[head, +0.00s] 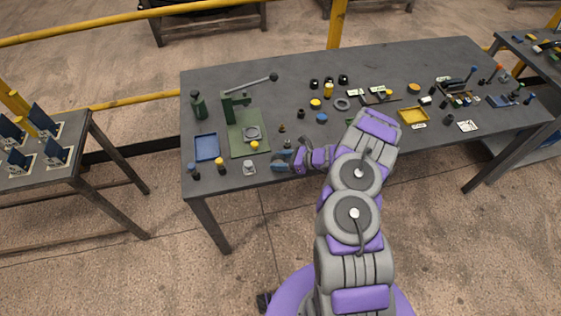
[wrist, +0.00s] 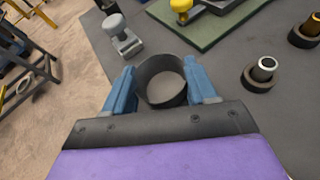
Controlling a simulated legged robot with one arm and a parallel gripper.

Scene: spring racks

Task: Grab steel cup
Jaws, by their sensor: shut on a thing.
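The steel cup (wrist: 163,98) is a dark grey, hollow round cup seen from above in the wrist view, with its open mouth facing the camera. My gripper (wrist: 161,78) has one blue finger on each side of it and is shut on its wall. In the head view my gripper (head: 280,160) is at the front edge of the grey workbench, right of a small grey clamp-like piece. I cannot make out the cup clearly there. Whether the cup touches the bench is not clear.
The workbench (head: 300,70) carries a green press base (head: 238,144), a blue tray (head: 206,147) and a yellow tray (head: 413,115). In the wrist view a grey piece (wrist: 120,35) stands left of the cup and a silver-topped bush (wrist: 262,69) to the right.

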